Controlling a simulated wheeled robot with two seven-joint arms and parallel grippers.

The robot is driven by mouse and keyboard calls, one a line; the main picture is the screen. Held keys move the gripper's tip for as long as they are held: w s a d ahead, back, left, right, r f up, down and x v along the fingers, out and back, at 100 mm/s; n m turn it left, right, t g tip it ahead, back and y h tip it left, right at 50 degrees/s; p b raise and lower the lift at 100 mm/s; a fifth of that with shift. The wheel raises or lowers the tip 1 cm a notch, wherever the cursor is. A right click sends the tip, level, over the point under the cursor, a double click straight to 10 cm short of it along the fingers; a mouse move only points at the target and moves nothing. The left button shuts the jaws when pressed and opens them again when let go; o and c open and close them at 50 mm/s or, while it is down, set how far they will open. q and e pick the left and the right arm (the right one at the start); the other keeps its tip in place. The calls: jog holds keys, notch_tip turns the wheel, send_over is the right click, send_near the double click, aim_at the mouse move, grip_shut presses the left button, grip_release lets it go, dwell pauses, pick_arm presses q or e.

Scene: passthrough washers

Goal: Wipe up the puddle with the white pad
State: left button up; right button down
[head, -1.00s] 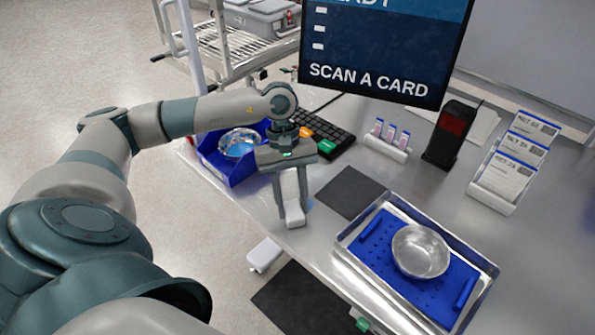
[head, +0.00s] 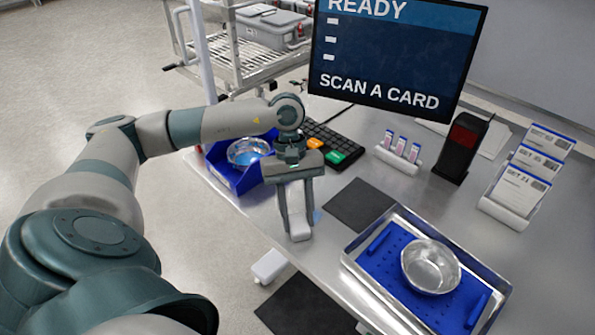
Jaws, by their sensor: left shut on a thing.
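My left gripper (head: 298,226) points down over the table's front edge area, left of the dark mat. It is shut on the white pad (head: 300,232), whose lower end shows between and below the fingers, at or close to the table top. I cannot tell whether the pad touches the surface. A small pale blue patch of the puddle (head: 317,216) shows just right of the fingers. The rest of the puddle is hidden behind the gripper, if there is more. My right gripper is out of view.
A blue bin (head: 228,178) holding a clear bowl stands behind the gripper at left. A dark mat (head: 345,212) lies to the right, then a metal tray (head: 352,262) with a steel bowl (head: 430,267). A keyboard (head: 340,140) and monitor (head: 395,65) stand behind.

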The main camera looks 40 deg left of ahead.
pick_arm(q)
jog(key=shift+w+d+f+b, duration=0.1)
jog(key=shift+w+b, duration=1)
jog(key=shift+w, duration=0.55)
jog(key=shift+w+a, duration=0.15)
jog(key=shift+a, duration=0.1)
jog(key=shift+f, duration=0.15)
